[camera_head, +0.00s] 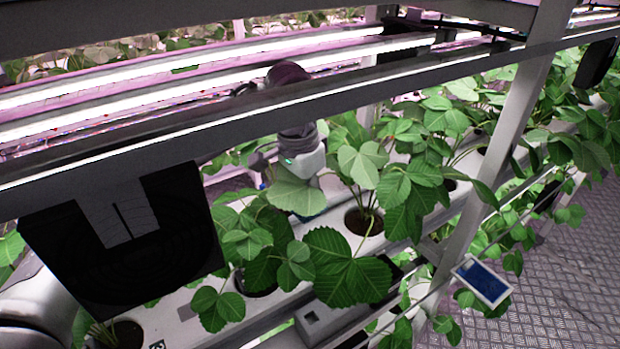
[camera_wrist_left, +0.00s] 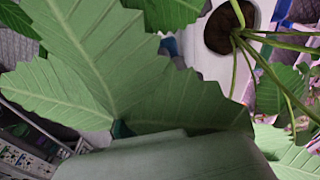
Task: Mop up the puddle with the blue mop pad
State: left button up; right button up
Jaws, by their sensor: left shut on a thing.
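My left gripper (camera_head: 308,166), grey and white with a small green light, reaches down among the strawberry leaves behind the light rail. Broad leaves cover its fingertips. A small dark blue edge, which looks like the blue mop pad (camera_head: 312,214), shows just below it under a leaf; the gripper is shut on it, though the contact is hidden. In the left wrist view, large leaves fill most of the picture and only small blue-teal bits show between them. I cannot make out the puddle in either view. My right gripper is not in view.
Strawberry plants (camera_head: 345,268) grow from round holes in a white gutter (camera_head: 185,325). The lit rail (camera_head: 300,115) crosses above, and a slanted grey post (camera_head: 505,140) stands right. A blue-faced panel (camera_head: 484,281) sticks out over the metal aisle floor (camera_head: 560,290). Leaves crowd the space.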

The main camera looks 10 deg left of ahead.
pick_arm(q)
jog(key=shift+w+r, duration=0.15)
jog(key=shift+w, duration=0.15)
notch_tip(320, 180, down, 4)
jog(key=shift+a+f+b, duration=0.1)
jog(key=shift+a+b, duration=0.05)
jog(key=shift+b, duration=0.6)
jog(key=shift+f, duration=0.85)
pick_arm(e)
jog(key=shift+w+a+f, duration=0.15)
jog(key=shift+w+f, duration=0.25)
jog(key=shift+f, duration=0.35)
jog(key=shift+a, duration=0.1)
pick_arm(q)
jog(key=shift+f+b, duration=1)
jog(key=shift+b, duration=0.25)
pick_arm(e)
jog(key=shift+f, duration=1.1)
